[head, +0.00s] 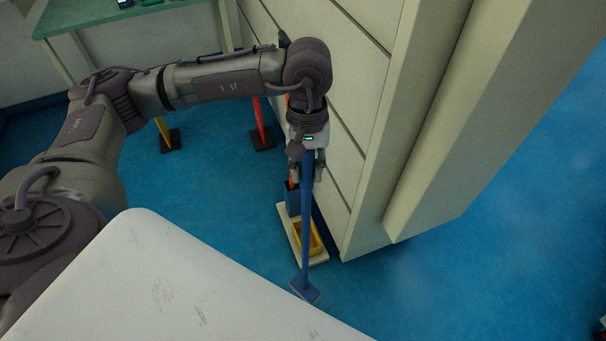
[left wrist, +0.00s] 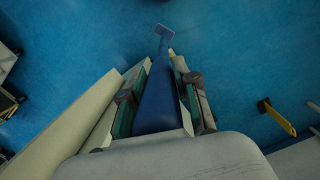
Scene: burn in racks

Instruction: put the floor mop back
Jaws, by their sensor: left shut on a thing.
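The blue floor mop (head: 306,225) hangs nearly upright from my left gripper (head: 307,172), its small flat blue head low, close to or on the floor; contact is unclear. My left gripper is shut on the mop's handle. In the left wrist view the mop (left wrist: 160,95) runs between the two fingers and its head points away over the blue floor. A white base (head: 318,259) with a yellow tray (head: 315,238) and a blue holder (head: 292,199) stands by the wall, just behind the mop. An orange handle shows above the blue holder. My right gripper is not in view.
A pale panelled wall (head: 340,130) with a projecting column (head: 440,150) stands right of the gripper. A green table (head: 85,15) is farther back. Blue floor at right is open.

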